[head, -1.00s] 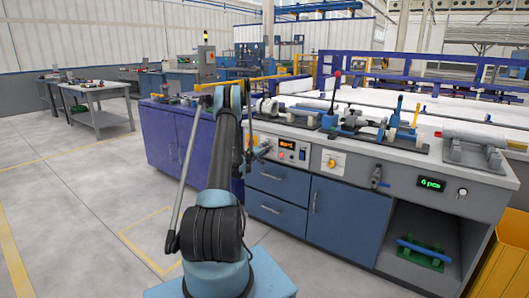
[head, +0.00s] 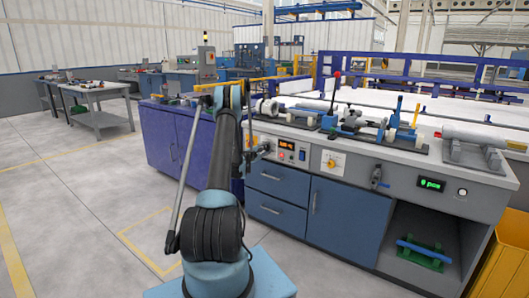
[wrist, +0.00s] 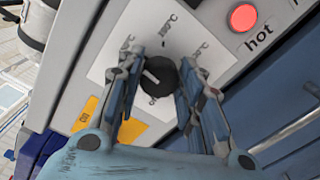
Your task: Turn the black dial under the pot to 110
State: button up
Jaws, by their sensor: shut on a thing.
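The black dial (wrist: 158,76) sits on a white label plate (wrist: 117,42) in the wrist view, between the two fingers of my gripper (wrist: 163,64). The fingers are shut on its sides. A pale mark on the dial points to the upper left of the picture. Printed °C values ring it, partly hidden by the fingers and too small to read surely. In the head view my gripper (head: 263,148) is at the front panel, covering the dial. I cannot surely make out the pot.
A red button marked "hot" (wrist: 243,17) is close beside the dial. An orange display (head: 288,145) is right of my gripper.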

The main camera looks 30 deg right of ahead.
jog(key=n, duration=0.6)
jog(key=shift+w+a+n, duration=0.1)
jog(key=shift+a+n, duration=0.1)
jog(key=shift+n, duration=0.1)
jog(key=n, duration=0.6)
jog(key=shift+f, duration=0.1)
jog(key=shift+n, duration=0.3)
jog(key=o, duration=1.1)
jog(key=shift+d, duration=0.1)
jog(key=shift+c, duration=0.2)
jog(key=v, duration=1.2)
